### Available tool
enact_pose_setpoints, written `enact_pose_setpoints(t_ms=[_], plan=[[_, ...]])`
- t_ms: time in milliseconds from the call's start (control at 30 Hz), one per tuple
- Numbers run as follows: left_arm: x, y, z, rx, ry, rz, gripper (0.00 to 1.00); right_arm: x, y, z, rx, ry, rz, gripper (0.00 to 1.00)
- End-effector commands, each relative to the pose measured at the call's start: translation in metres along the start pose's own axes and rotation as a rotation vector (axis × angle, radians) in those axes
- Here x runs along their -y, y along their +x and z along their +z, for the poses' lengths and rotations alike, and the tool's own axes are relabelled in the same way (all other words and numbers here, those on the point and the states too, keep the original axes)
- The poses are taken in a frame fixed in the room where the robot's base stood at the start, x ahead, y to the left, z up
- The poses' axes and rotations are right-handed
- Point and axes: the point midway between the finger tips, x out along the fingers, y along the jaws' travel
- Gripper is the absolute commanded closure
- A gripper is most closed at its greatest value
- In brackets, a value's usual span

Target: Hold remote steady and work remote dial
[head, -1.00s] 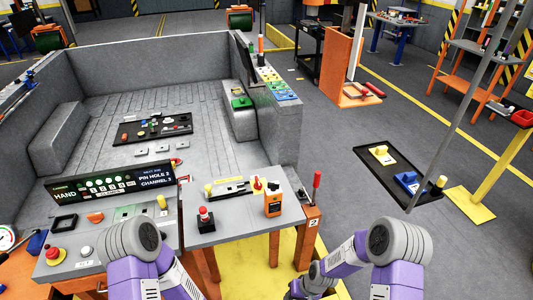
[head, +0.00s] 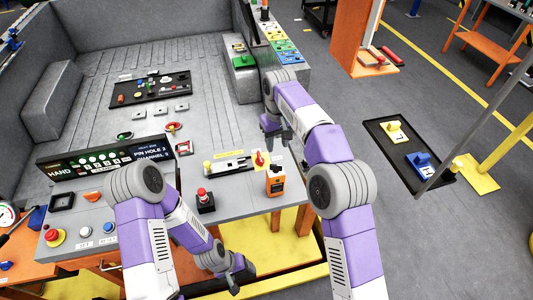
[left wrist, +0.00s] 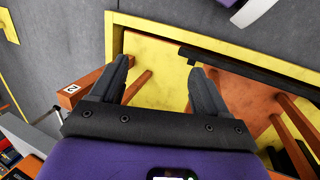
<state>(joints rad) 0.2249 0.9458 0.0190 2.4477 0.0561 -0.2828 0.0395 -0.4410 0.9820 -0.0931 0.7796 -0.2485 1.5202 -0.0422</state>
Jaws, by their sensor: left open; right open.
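The orange remote (head: 276,181) stands upright at the right front corner of the grey table (head: 235,205), with a dark part at its top. Its dial is too small to make out. My right gripper (head: 273,131) is open and empty, above and behind the remote, near the table's back edge. My left gripper (head: 236,277) is low in front of the table, below and left of the remote. The left wrist view shows its two fingers (left wrist: 159,70) apart with nothing between them, over the yellow floor frame. The remote is not clearly seen there.
A red mushroom button (head: 202,191) on a black box stands left of the remote. A panel with a red-and-yellow lever (head: 259,158) lies behind it. A sign board (head: 105,160) stands at left. Orange table legs (head: 304,222) stand near my left gripper.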

Motion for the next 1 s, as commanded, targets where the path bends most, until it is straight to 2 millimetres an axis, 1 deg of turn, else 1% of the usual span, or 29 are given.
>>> enact_pose_setpoints(t_ms=[33,133,267,300,367,433,500,600,700,800,900,1000], plan=[[0.001,-0.003,-0.014,-0.006,-0.057,-0.007,0.21,0.001,-0.001,0.0,-0.001,-0.001,0.0,0.57],[-0.001,-0.013,-0.044,0.002,-0.223,-0.009,0.21,0.001,-0.001,0.0,-0.001,-0.001,-0.001,0.57],[-0.016,-0.038,-0.09,0.027,-0.487,0.048,0.21,0.001,0.0,0.0,-0.002,0.0,-0.001,0.57],[-0.024,-0.048,-0.105,0.038,-0.566,0.081,0.21,0.001,0.0,0.0,-0.002,0.0,-0.001,0.57],[-0.038,-0.066,-0.127,0.058,-0.676,0.142,0.21,0.0,0.0,0.0,-0.002,0.0,-0.002,0.57],[-0.057,-0.091,-0.152,0.091,-0.796,0.231,0.21,0.0,0.0,0.0,-0.002,0.0,-0.002,0.57],[-0.079,-0.107,-0.171,0.158,-0.924,0.323,0.21,0.0,0.0,0.0,-0.002,0.0,-0.002,0.57],[-0.107,-0.109,-0.187,0.283,-1.099,0.423,0.21,0.0,0.0,0.0,-0.002,0.0,-0.002,0.57],[-0.131,-0.113,-0.204,0.397,-1.238,0.52,0.21,0.0,0.0,0.0,-0.002,0.0,-0.002,0.57],[-0.149,-0.119,-0.219,0.49,-1.332,0.602,0.21,0.0,0.0,0.0,-0.002,0.0,-0.002,0.57],[-0.161,-0.125,-0.23,0.555,-1.388,0.661,0.21,0.0,0.0,0.0,-0.002,0.0,-0.002,0.57],[-0.168,-0.129,-0.236,0.592,-1.417,0.695,0.21,0.0,0.0,0.0,-0.002,0.0,-0.002,0.57]])
